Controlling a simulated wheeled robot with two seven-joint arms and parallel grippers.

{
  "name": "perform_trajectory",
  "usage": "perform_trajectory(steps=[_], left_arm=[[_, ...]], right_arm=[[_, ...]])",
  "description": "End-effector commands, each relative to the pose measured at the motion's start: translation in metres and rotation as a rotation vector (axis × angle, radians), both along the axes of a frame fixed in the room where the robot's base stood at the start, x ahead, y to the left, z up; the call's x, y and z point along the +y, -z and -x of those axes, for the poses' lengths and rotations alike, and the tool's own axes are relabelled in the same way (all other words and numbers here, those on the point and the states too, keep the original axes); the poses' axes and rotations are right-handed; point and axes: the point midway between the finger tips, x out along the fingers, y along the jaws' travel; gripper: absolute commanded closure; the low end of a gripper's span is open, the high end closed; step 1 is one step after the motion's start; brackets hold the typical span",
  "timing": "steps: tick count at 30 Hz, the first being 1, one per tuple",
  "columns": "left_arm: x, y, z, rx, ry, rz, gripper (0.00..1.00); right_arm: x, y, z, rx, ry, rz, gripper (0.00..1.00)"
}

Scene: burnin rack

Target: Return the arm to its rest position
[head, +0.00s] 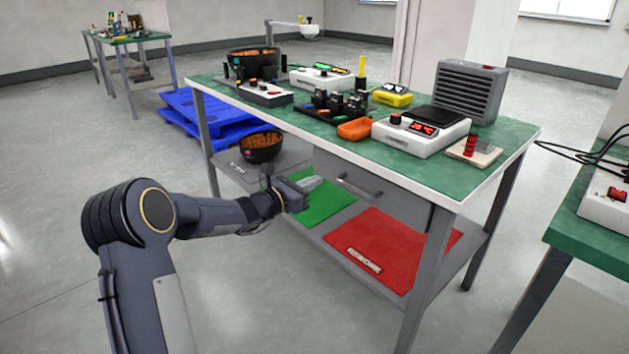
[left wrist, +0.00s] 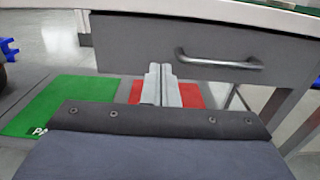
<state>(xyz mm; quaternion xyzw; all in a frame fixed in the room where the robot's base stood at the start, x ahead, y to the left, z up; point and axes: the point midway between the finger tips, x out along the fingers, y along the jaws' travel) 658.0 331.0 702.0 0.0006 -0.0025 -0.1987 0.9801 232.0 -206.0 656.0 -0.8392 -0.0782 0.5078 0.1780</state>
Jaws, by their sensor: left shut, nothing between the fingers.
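My left arm comes in from the left in the head view, and its left gripper (head: 312,183) is shut and empty. It is beside the workbench (head: 452,198), below the tabletop and in front of the drawer (head: 345,172). In the left wrist view the fingers of the left gripper (left wrist: 161,84) are together, with the grey drawer front (left wrist: 130,45) and its handle (left wrist: 220,62) just beyond and to the right. My right gripper is not in view.
The lower shelf bears a green mat (head: 325,203) and a red mat (head: 385,250). A black bowl (head: 261,147) stands at the shelf's far end. Devices crowd the tabletop, including a grey heater-like box (head: 468,90). Blue pallets (head: 205,120) lie behind. Floor at left is clear.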

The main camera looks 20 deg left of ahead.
Motion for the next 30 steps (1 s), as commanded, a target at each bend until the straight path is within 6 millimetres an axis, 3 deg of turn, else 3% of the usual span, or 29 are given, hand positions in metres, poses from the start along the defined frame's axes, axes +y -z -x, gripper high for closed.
perform_trajectory(steps=[9, 20, 23, 26, 29, 30], left_arm=[[0.024, 0.000, 0.056, 0.004, 0.000, -0.002, 1.00], [0.027, 0.001, 0.071, 0.002, 0.006, -0.006, 1.00], [0.012, -0.009, 0.078, -0.011, 0.052, -0.066, 1.00], [-0.025, -0.029, 0.102, -0.048, 0.170, -0.227, 1.00], [-0.076, -0.048, 0.148, -0.113, 0.350, -0.488, 1.00], [-0.097, -0.052, 0.172, -0.148, 0.431, -0.611, 1.00]], right_arm=[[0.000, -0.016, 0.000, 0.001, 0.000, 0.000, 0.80], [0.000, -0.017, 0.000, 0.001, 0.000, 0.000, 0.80], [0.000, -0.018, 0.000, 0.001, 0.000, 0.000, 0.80], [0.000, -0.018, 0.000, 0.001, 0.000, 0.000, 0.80], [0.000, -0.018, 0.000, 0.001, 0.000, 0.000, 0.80], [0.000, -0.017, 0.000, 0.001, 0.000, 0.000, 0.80]])
